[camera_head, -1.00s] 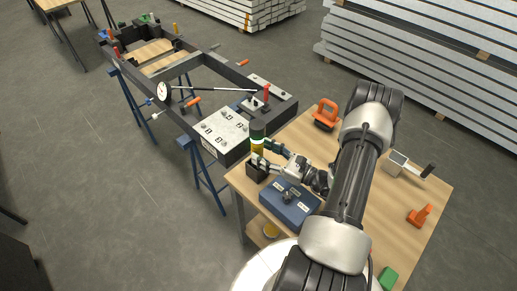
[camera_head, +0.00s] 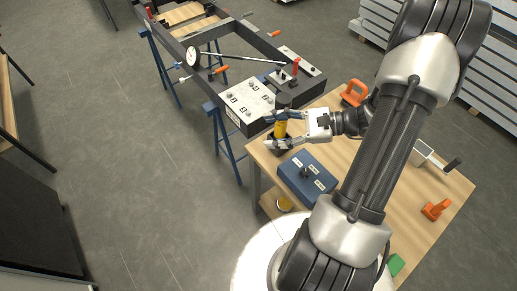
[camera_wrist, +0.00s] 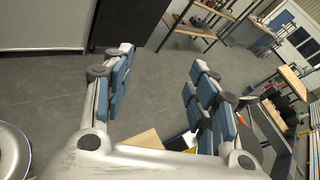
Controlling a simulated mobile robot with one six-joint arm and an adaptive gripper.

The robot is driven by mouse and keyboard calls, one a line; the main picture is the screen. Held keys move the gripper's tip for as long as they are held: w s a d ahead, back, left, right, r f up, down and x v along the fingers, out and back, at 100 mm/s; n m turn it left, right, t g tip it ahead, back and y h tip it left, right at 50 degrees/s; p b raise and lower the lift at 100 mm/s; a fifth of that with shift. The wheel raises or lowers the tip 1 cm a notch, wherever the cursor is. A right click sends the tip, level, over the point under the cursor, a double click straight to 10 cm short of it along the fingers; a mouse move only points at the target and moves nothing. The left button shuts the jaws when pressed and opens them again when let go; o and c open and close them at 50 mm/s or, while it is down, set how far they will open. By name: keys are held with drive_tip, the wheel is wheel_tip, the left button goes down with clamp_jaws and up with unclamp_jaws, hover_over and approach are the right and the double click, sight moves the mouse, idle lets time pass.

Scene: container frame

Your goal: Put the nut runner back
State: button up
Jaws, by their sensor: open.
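A yellow tool with a dark top, seemingly the nut runner (camera_head: 281,128), stands upright at the wooden table's far left corner. Its lower end is at a small black holder (camera_head: 277,148); how deep it sits is hidden. My gripper (camera_head: 284,128) is level with the tool, its open fingers apparently on either side of it; contact cannot be told. In the wrist view my gripper (camera_wrist: 160,95) shows two blue-padded fingers wide apart with nothing clasped between them. A bit of yellow (camera_wrist: 190,139) shows low between the fingers.
A blue box (camera_head: 308,180) stands just in front of the holder on the table (camera_head: 400,210). A dark frame with a white dial (camera_head: 192,57) and a light plate (camera_head: 250,103) lies behind it. Orange clamps (camera_head: 354,93) stand further right.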

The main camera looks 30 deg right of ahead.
drive_tip(key=s+a+r+n+g+h, duration=0.2)
drive_tip(key=s+a+r+n+g, duration=0.15)
drive_tip(key=a+n, duration=0.2)
drive_tip(key=s+a+r+n+g+h, duration=0.2)
drive_tip(key=s+a+r+n+g, duration=0.15)
drive_tip(key=a+r+n, duration=0.2)
drive_tip(key=s+a+r+n+t+h, duration=0.2)
drive_tip(key=s+r+n+h, duration=0.4)
drive_tip(key=n, duration=0.4)
drive_tip(key=shift+a+r+t+h, duration=0.2)
drive_tip(key=shift+r+t+h, duration=0.65)
drive_tip(key=shift+h, duration=0.25)
drive_tip(key=shift+s, duration=0.1)
